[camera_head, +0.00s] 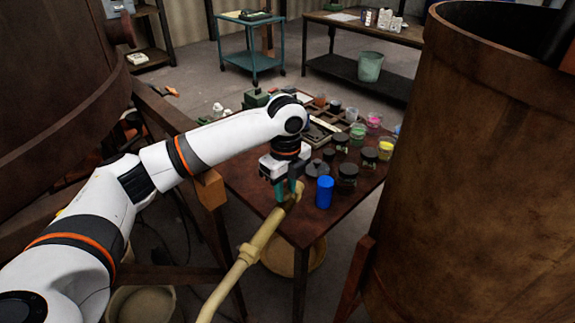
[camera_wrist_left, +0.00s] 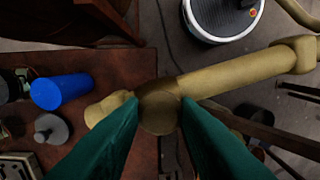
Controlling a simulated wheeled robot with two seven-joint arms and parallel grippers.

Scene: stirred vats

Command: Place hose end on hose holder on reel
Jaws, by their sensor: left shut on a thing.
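The tan hose (camera_head: 238,268) rises from the lower edge of the head view to the front of the table. My left gripper (camera_head: 287,193) is above the table's front edge, its green fingers shut on the hose close to its end. In the left wrist view the hose (camera_wrist_left: 225,72) runs to the upper right, and the hose end (camera_wrist_left: 104,108) sticks out to the left past the fingers (camera_wrist_left: 158,112). I cannot tell whether it touches the table. No reel or hose holder can be made out. My right gripper is not in view.
A blue cylinder (camera_head: 324,192) stands right beside the gripper on the brown table (camera_head: 308,228). Several jars, lids and boxes crowd the table behind it. A large rusty vat (camera_head: 470,180) stands close on the right, another vat (camera_head: 55,90) on the left.

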